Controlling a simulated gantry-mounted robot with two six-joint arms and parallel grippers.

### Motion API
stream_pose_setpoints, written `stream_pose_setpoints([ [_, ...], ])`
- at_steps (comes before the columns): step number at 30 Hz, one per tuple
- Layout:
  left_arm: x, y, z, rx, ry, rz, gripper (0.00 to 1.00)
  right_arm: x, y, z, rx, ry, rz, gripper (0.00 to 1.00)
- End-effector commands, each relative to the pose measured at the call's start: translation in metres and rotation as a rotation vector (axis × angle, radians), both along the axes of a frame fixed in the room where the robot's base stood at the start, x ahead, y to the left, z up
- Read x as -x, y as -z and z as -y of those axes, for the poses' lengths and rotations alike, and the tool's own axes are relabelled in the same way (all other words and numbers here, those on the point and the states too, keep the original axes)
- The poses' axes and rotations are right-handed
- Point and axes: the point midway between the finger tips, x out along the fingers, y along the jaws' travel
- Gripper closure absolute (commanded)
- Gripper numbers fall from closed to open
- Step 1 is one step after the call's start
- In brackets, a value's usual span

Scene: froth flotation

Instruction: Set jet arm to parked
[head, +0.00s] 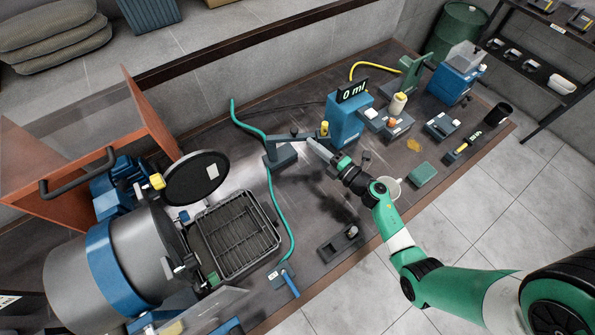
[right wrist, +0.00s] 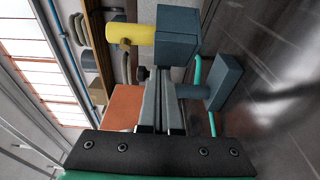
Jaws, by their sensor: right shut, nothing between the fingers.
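The jet arm (head: 300,136) is a dark blue-grey bar on a post and block base (head: 281,157), with a yellow cylinder (head: 324,128) at its right end. It reaches right towards the blue unit with the "0 ml" display (head: 352,91). My right gripper (head: 312,143) is shut and empty, with its tips close below the bar. In the right wrist view the shut fingers (right wrist: 157,85) point towards the jet arm's dark block (right wrist: 176,35) and yellow cylinder (right wrist: 129,34). I cannot tell whether they touch. My left gripper is not in view.
A wire rack in a tray (head: 238,235), a round black lid (head: 195,178) and a large steel drum (head: 95,265) stand left. A white mug (head: 394,188) and a green block (head: 423,174) lie right.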

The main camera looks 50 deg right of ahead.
Motion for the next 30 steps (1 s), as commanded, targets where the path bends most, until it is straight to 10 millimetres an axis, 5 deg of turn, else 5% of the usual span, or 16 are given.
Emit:
stream_pose_setpoints([
  [14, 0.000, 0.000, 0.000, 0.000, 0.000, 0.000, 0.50, 0.006, 0.005, 0.007, 0.000, 0.025, -0.013, 1.00],
  [30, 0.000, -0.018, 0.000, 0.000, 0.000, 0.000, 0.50, 0.111, 0.004, -0.021, -0.005, 0.008, -0.007, 1.00],
])
